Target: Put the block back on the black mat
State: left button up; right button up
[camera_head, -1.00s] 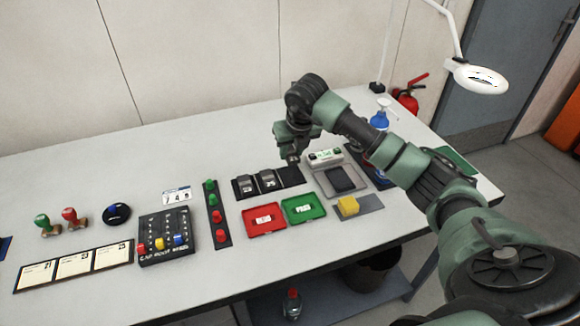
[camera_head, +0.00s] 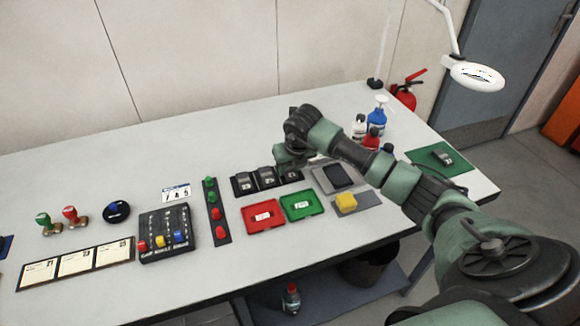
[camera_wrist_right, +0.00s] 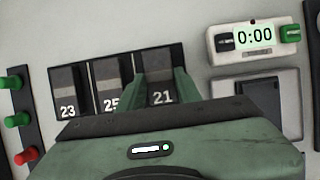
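The black mat (camera_wrist_right: 127,64) lies on the table and bears a row of dark blocks. In the wrist view, the block marked 23 (camera_wrist_right: 67,92) stands at its left and the block marked 25 (camera_wrist_right: 108,85) beside it. The block marked 21 (camera_wrist_right: 160,88) is at the mat's right end, between my right gripper's green fingers (camera_wrist_right: 163,85), which look closed on its sides. In the head view my right gripper (camera_head: 290,166) is low over that end and partly hides this block (camera_head: 291,175). Whether its base fully rests on the mat is hidden. My left gripper is not in view.
Red (camera_head: 263,229) and green (camera_head: 317,209) trays lie in front of the mat. A column of buttons (camera_head: 217,215) is to its left. Bottles (camera_head: 377,122) stand behind my right arm.

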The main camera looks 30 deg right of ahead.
jog(key=shift+o, duration=1.4)
jog(key=shift+r, duration=0.15)
jog(key=b+v, duration=0.1)
jog(key=v, duration=1.1)
jog(key=shift+b, duration=0.3)
